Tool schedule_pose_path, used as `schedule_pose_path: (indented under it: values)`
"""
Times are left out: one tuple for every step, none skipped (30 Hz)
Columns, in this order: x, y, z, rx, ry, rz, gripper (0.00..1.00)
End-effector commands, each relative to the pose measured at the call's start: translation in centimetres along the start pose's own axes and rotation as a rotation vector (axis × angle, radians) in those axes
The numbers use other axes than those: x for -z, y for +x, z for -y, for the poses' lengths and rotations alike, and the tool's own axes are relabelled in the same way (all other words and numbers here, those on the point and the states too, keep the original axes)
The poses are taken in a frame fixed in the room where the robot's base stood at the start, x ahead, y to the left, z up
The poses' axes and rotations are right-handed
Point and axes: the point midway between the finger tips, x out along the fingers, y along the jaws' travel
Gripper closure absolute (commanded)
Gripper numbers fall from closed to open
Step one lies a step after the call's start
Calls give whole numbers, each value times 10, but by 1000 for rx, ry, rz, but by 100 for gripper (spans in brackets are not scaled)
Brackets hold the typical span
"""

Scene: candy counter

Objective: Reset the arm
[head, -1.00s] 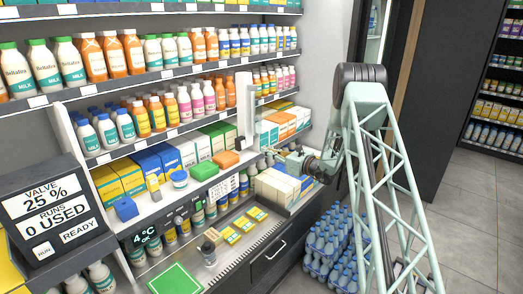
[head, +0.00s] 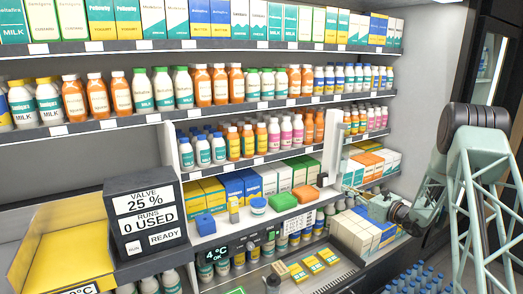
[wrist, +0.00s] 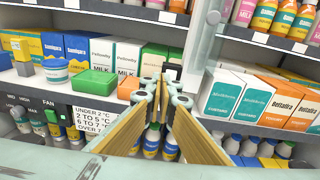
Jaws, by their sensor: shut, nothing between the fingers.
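My arm is the pale green truss at the right of the head view, with my gripper (head: 352,192) reaching left toward the lower shelf. In the wrist view the two wood-faced fingers of my gripper (wrist: 163,86) come together at their tips. They are shut and hold nothing. The fingertips are in front of the shelf with cartons, close in the picture to a small black block (wrist: 172,71) and an orange block (wrist: 128,87). I cannot tell whether they touch anything.
A white upright post (head: 334,148) stands behind my gripper. White cartons (head: 355,234) stand below it, and yellow packs (head: 314,264) lie on the counter. A sign box (head: 147,216) reads VALVE 25 %, RUNS 0 USED, READY. A yellow tray (head: 38,235) is at the left.

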Motion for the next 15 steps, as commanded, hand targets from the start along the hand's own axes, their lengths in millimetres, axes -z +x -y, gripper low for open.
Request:
schedule_pose_path:
  values:
    - [-10, 1, -7, -14, -13, -2, 100]
    - [-14, 2, -13, -25, -22, -5, 100]
    - [-21, 3, -20, -40, -33, -9, 100]
    - [-27, 4, -26, -52, -44, -12, 100]
    - [-32, 4, -32, -65, -55, -16, 100]
    - [-39, 5, -40, -81, -68, -21, 100]
    - [-45, 5, -47, -95, -80, -25, 100]
    - [-51, 5, -54, -107, -90, -28, 100]
    - [-58, 5, -62, -125, -105, -33, 100]
    - [-64, 5, -69, -137, -117, -36, 100]
    - [-69, 5, -76, -151, -128, -40, 100]
    - [-76, 4, -84, -168, -142, -45, 100]
    - [-81, 4, -92, -181, -154, -48, 100]
    - [-86, 4, -98, -195, -165, -52, 100]
    - [-93, 3, -107, -211, -181, -56, 100]
